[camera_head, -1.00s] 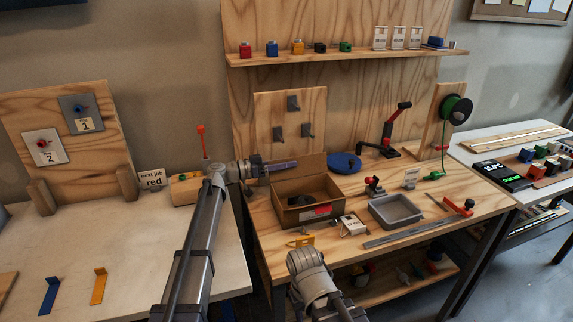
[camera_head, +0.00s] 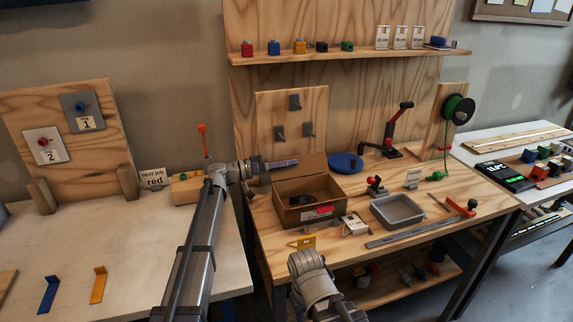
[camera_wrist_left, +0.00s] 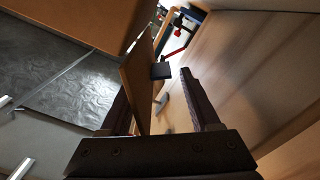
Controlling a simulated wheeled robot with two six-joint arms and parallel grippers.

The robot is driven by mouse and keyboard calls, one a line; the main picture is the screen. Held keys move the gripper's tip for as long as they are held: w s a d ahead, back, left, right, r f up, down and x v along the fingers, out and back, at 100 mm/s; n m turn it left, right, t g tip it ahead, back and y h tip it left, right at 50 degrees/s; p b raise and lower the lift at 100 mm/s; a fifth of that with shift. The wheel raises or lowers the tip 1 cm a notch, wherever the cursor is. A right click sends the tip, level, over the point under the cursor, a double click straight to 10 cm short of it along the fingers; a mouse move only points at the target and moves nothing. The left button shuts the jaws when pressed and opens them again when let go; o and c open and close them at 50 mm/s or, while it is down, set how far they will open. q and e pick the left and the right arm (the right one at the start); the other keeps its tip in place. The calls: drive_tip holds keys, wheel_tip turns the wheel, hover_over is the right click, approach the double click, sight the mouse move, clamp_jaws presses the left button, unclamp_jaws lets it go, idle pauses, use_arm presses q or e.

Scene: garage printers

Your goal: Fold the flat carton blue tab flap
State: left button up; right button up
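The open brown carton (camera_head: 291,216) sits on the workbench, with a pinkish-red label on its front wall. A back flap (camera_head: 314,162) stands raised. My left gripper (camera_head: 291,164) reaches in from the left at this flap, above the carton's back edge. In the left wrist view, a tan cardboard flap (camera_wrist_left: 136,84) stands between the fingers of my left gripper (camera_wrist_left: 160,105), close to the left finger, with a gap to the right finger. A small dark blue tab (camera_wrist_left: 161,71) shows beside the flap's edge. My right arm's grey joint shows at the bottom centre of the head view; its fingers do not show.
A grey tray (camera_head: 398,210), a white box (camera_head: 354,223) and a steel ruler (camera_head: 408,235) lie right of the carton. A blue disc (camera_head: 345,162) lies behind it. A red-handled tool (camera_head: 461,206) is at the right. The left table (camera_head: 150,245) is mostly clear.

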use_arm(q)
drive_tip(key=v, duration=0.7)
drive_tip(key=shift+a, duration=0.35)
drive_tip(key=shift+s, duration=0.1)
